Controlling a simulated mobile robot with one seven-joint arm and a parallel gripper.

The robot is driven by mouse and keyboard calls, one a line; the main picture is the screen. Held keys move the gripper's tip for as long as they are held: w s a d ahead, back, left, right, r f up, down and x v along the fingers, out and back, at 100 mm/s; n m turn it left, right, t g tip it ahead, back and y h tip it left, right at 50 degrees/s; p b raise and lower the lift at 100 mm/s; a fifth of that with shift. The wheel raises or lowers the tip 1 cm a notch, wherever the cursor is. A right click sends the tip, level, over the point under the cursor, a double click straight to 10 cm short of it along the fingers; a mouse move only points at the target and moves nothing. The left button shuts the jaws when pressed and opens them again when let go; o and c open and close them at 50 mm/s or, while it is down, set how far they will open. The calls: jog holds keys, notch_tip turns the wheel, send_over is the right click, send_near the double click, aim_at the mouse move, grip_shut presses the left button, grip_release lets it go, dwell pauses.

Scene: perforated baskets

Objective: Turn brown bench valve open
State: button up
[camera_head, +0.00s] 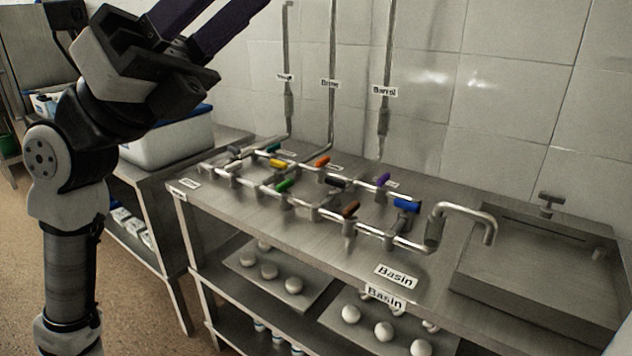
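The brown valve handle (350,209) sits on the front pipe of the bench pipework, left of a blue handle (407,205). It stands on a short upright fitting (349,229); its exact turn angle is hard to read at this size. My gripper (212,21) is raised at the upper left, far from the brown valve. Its two long dark purple fingers point up to the right, with a gap between them, and run out of the top of the picture. Nothing shows between the visible parts of the fingers.
Green (283,186), black (335,182), purple (383,179), orange (322,161) and yellow (278,163) handles crowd the pipework. A curved spout (468,208) and a sink (540,262) stand to the right. The bench front (310,238) is clear. A white box (170,142) stands left.

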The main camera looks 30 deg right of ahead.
jog(key=w+d+f+n+t+y+p, duration=0.2)
jog(key=d+f+t+y, duration=0.35)
jog(key=d, duration=0.75)
jog(key=w+d+f+n+t+y+p, duration=0.1)
jog(key=w+d+f+t+y, duration=0.15)
jog(key=d+f, duration=0.8)
jog(key=n+t+y+p, duration=0.3)
jog(key=t+y, duration=0.4)
jog(key=y, duration=0.2)
send_near(350, 206)
jog(key=p+x, duration=0.3)
jog(key=x, duration=0.5)
jog(key=shift+f, duration=0.25)
jog(key=shift+c, duration=0.5)
grip_shut()
